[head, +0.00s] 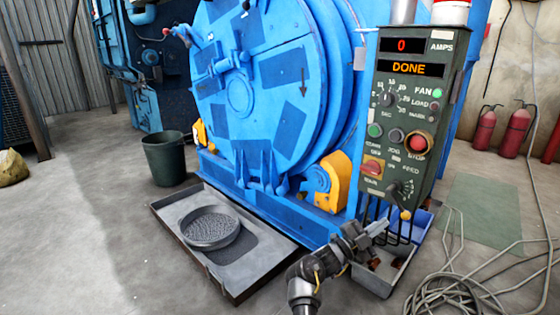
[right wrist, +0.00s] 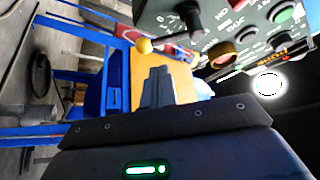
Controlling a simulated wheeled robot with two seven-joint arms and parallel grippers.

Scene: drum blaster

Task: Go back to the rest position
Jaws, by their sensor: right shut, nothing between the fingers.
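My right gripper (head: 376,228) is low in front of the blue drum machine (head: 240,95), just below the control panel (head: 402,110). Its fingers are together and hold nothing; they also show in the right wrist view (right wrist: 157,86). A lever with a yellow knob (head: 405,215) hangs at the panel's lower edge, close to the gripper and apart from it as far as I can tell. The knob also shows in the right wrist view (right wrist: 145,46). The panel reads 0 amps and DONE. My left gripper is not in view.
A grey tray (head: 265,262) with a round mesh pan (head: 211,228) lies before the drum. A dark bucket (head: 166,160) stands left. A small bin (head: 372,280) sits beneath my right gripper. Loose cables (head: 450,295) and red extinguishers (head: 484,132) are at right.

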